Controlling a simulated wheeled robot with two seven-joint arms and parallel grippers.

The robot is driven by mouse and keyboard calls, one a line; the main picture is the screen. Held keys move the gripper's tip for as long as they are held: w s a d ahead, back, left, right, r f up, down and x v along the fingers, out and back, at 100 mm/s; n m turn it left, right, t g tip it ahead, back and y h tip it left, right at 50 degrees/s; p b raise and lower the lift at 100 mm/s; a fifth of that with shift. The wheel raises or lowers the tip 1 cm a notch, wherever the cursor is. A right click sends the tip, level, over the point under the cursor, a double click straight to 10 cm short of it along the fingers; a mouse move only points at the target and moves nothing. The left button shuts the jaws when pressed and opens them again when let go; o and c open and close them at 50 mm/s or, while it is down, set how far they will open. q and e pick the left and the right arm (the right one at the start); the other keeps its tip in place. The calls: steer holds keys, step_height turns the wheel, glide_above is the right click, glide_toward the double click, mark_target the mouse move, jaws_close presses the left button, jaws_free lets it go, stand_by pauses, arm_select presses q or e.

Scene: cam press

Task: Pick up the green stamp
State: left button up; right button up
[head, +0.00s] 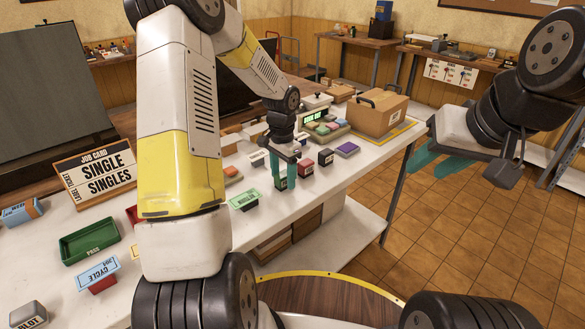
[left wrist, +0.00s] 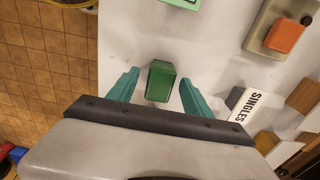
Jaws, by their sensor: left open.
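The green stamp (left wrist: 160,82) stands on the white table, with its dark green top showing in the left wrist view. In the head view the green stamp (head: 281,184) is partly hidden by my left gripper (head: 283,170). My left gripper is open, with one teal finger on each side of the stamp. In the left wrist view small gaps show between the stamp and both fingers of my left gripper (left wrist: 159,78). My right gripper (head: 436,162) is out past the table's right end, over the floor, empty, with its fingers apart.
A maroon stamp (head: 306,168) and a red-sided stamp (head: 326,158) stand close to the right. A green PASS tray (head: 90,241), a job card sign (head: 95,172) and a cardboard box (head: 374,113) are also on the table.

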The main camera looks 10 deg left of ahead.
mark_target(283, 175)
arm_select(q)
steer(key=shift+c, duration=0.5)
jaws_close()
steer(key=shift+r, duration=0.1)
steer(key=shift+r, duration=0.45)
steer(key=r, duration=0.2)
steer(key=shift+s+r, duration=0.3)
steer(key=shift+r, duration=0.05)
steer(key=s+d, duration=0.1)
steer(key=s, duration=0.6)
steer(key=s+d+r, duration=0.1)
steer(key=s+d, duration=0.1)
steer(key=s, duration=0.6)
steer(key=shift+d+r, duration=0.15)
steer(key=shift+d, duration=0.1)
